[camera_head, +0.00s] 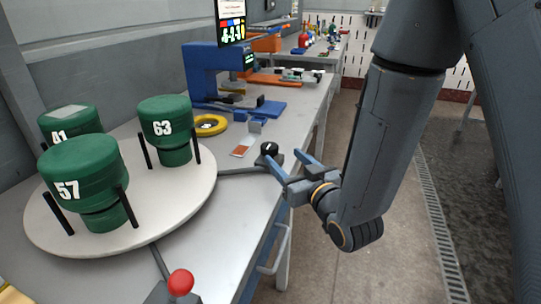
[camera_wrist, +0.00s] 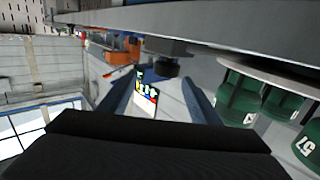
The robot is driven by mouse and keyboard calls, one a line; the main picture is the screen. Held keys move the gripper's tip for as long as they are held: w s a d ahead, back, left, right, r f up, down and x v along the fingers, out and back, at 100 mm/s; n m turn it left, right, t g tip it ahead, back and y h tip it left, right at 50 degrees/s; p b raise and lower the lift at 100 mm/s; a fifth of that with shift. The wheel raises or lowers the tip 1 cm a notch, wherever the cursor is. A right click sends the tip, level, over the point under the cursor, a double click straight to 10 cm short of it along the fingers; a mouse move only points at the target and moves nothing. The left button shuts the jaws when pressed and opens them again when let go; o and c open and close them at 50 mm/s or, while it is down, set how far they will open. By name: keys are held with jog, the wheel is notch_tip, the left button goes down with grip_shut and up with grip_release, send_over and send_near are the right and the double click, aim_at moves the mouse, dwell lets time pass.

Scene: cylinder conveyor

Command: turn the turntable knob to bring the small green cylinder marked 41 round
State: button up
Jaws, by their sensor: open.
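The round white turntable (camera_head: 190,198) carries three green cylinders on the left of the head view. Cylinder 41 (camera_head: 62,117) stands at the back left, partly hidden behind cylinder 57 (camera_head: 82,170) in front. Cylinder 63 (camera_head: 165,116) stands to the right. The black knob (camera_head: 269,149) is on a dark base at the table's right edge; it also shows in the wrist view (camera_wrist: 166,68). My gripper (camera_head: 285,158) is open and empty, its fingers pointing towards the knob. Contact with it cannot be told.
A red-balled lever (camera_head: 181,282) stands at the table's front. A yellow ring (camera_head: 210,125), a small orange-topped piece (camera_head: 243,147) and a blue machine (camera_head: 212,75) lie beyond the turntable. The floor right of the table (camera_head: 390,200) is clear.

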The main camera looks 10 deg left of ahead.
aim_at(274, 150)
jog(key=shift+s+a+r+y, duration=0.15)
jog(key=shift+a+y, duration=0.25)
jog(key=shift+a, duration=0.25)
jog(key=p+x, duration=0.1)
jog(key=x, duration=0.6)
jog(key=shift+w, duration=0.2)
jog(key=c, duration=1.1)
jog(key=shift+o, duration=0.2)
